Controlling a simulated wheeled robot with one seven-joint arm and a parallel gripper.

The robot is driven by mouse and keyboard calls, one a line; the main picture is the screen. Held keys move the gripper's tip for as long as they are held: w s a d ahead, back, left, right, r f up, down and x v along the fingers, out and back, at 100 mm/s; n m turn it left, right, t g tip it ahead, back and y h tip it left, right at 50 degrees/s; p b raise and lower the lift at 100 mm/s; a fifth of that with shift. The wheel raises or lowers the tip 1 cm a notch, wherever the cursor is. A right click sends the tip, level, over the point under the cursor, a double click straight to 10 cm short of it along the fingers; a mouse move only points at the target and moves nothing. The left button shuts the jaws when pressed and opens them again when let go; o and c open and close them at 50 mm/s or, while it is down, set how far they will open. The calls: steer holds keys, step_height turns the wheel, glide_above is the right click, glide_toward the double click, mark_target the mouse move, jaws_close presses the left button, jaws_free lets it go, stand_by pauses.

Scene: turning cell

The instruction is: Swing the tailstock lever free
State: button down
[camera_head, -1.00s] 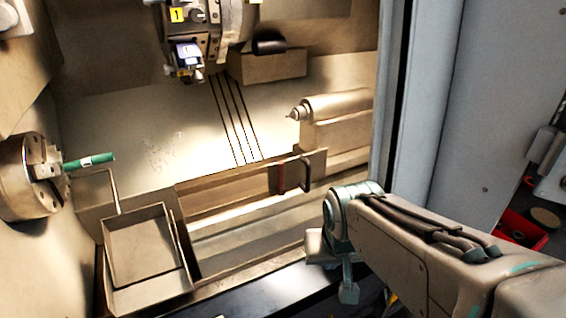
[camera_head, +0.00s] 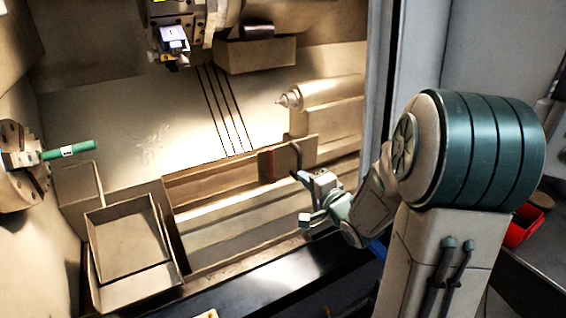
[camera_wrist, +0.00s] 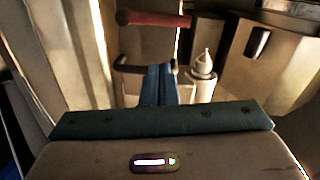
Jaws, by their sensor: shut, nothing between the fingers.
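The tailstock (camera_head: 328,95) stands at the right of the machine bed, its pointed centre facing left; the centre also shows in the wrist view (camera_wrist: 204,62). Below it, by a brown panel, are a red bar (camera_head: 270,165) and a dark bent handle (camera_head: 297,152). In the wrist view the red bar (camera_wrist: 165,19) lies across the top and the dark handle (camera_wrist: 130,67) just beyond my fingertips. I cannot tell which is the tailstock lever. My gripper (camera_head: 302,177) is shut and empty, close to the dark handle; contact is unclear. It also shows in the wrist view (camera_wrist: 158,70).
A chuck (camera_head: 15,165) holds a green bar (camera_head: 68,151) at the left. A tray (camera_head: 95,262) stands below it. The tool turret (camera_head: 205,15) hangs above. The bed's middle is open.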

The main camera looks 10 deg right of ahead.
mark_target(270, 164)
steer(key=shift+s+a+r+m+t+y, duration=0.2)
steer(key=shift+m+t+y, duration=0.15)
steer(key=shift+y, duration=0.35)
steer(key=shift+w, duration=0.15)
steer(key=x, duration=1)
steer(key=shift+f, duration=0.1)
steer(key=shift+d, duration=0.1)
